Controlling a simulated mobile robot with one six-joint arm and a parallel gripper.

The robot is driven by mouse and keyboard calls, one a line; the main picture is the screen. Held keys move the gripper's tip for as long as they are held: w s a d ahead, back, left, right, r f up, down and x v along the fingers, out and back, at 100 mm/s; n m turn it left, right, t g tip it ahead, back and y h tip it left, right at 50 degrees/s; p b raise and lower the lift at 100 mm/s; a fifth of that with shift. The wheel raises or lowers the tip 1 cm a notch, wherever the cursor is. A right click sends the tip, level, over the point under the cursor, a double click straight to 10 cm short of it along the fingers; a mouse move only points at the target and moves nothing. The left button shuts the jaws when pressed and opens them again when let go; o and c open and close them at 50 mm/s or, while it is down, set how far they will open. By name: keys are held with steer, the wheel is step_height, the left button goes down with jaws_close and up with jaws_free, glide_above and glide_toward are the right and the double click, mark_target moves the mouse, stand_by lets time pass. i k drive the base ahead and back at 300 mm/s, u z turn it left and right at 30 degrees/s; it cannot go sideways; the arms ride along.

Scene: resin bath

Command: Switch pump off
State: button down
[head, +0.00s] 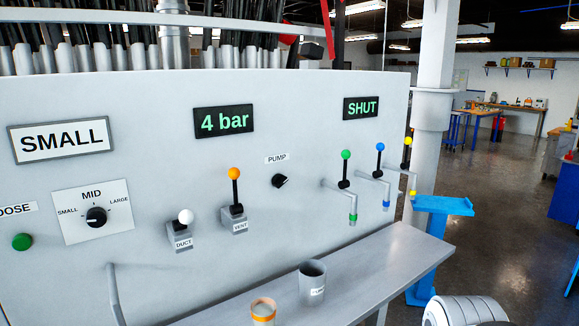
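The pump switch (279,181) is a small black rotary knob on the pale grey panel (300,120), under a white PUMP label (277,158). It looks turned at a slant, but its marked position is too small to read. My gripper is not in view. A rounded white piece at the bottom right edge looks like part of my own arm. Nothing touches the pump switch.
Left of the switch are an orange-topped VENT lever (234,188), a white-topped DUCT lever (185,218) and a MID dial (96,216). Right are taps with green (346,156), blue and yellow knobs. A grey shelf (385,265) below holds two cups (312,283).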

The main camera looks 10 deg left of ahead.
mark_target(277, 180)
steer(key=u, duration=0.15)
steer(key=i, duration=0.85)
steer(key=u, duration=0.55)
steer(key=k, duration=0.9)
steer(key=u, duration=0.15)
steer(key=i, duration=0.9)
steer(key=z, duration=0.1)
